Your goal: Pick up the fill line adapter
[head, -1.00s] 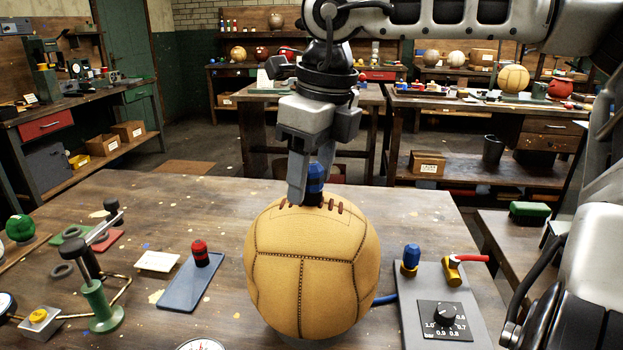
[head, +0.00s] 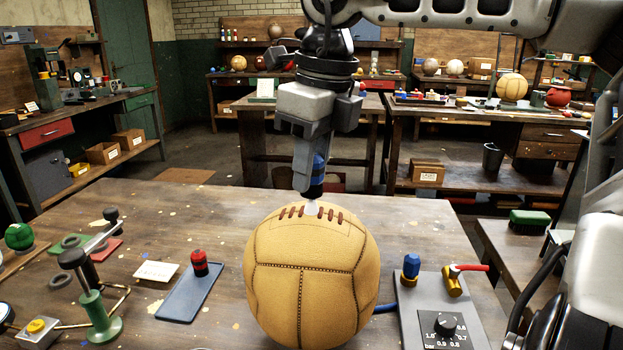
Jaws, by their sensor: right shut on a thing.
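My right gripper (head: 311,180) hangs over the tan leather ball (head: 310,275), fingers pointing down. It is shut on a black adapter with blue bands (head: 318,172), partly hidden by a finger. The adapter is just above the ball's brown lacing. A small pale tip (head: 311,208) shows between it and the lacing; I cannot tell which of the two it belongs to. A red-and-black piece (head: 200,263) stands on a blue plate (head: 188,292) left of the ball. A blue fitting on a yellow base (head: 411,267) stands on the grey panel at right. My left gripper is not in view.
The grey panel (head: 410,318) bears a dial and a red-handled valve (head: 455,280). A green stand with a lever (head: 97,312) and a white card (head: 157,272) are at left. The bench behind the ball is clear.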

